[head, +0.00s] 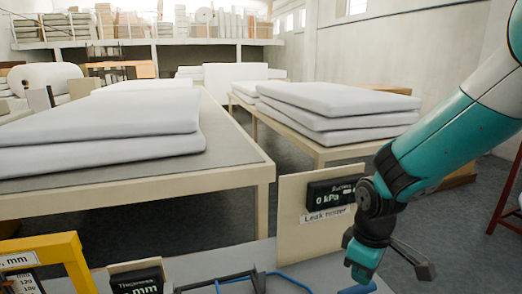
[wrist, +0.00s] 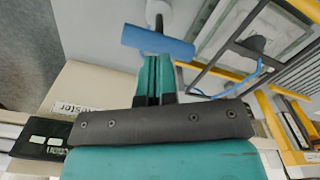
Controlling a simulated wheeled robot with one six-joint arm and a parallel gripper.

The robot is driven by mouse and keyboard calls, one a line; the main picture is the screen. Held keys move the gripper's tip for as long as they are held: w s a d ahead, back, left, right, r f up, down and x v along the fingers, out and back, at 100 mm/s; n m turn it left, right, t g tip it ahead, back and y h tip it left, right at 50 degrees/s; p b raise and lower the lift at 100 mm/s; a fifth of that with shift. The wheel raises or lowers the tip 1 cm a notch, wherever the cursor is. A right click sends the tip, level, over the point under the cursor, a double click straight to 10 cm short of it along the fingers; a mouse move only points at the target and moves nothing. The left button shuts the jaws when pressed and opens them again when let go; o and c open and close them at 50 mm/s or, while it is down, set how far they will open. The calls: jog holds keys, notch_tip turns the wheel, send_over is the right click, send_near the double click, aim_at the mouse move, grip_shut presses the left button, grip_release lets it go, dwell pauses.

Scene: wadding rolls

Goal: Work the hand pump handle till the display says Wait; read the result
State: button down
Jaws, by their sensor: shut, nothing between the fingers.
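The leak tester's black display (head: 332,194) stands on a beige panel in the head view and reads 0 kPa. My arm covers its right part; it also shows turned in the wrist view (wrist: 45,138), its text too small to read. The pump handle is a blue crossbar (wrist: 158,41) on a grey rod in the wrist view. It shows at the bottom edge of the head view (head: 358,288). My gripper (wrist: 154,60) is shut and empty, its teal fingertips right at the blue bar. I cannot tell whether they touch it.
A dark frame (head: 225,284) and blue hose (head: 290,281) lie on the bench left of the handle. A yellow gauge frame (head: 50,258) and a thickness display (head: 138,284) stand further left. Tables with white wadding (head: 100,125) are behind.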

aim_at(359, 288)
jog(key=shift+f, duration=0.1)
jog(key=shift+f+b, duration=2.4)
jog(key=shift+f, duration=0.95)
jog(key=shift+r, duration=0.1)
notch_tip(359, 288, up, 7)
jog(key=p, duration=0.6)
jog(key=shift+f, duration=0.25)
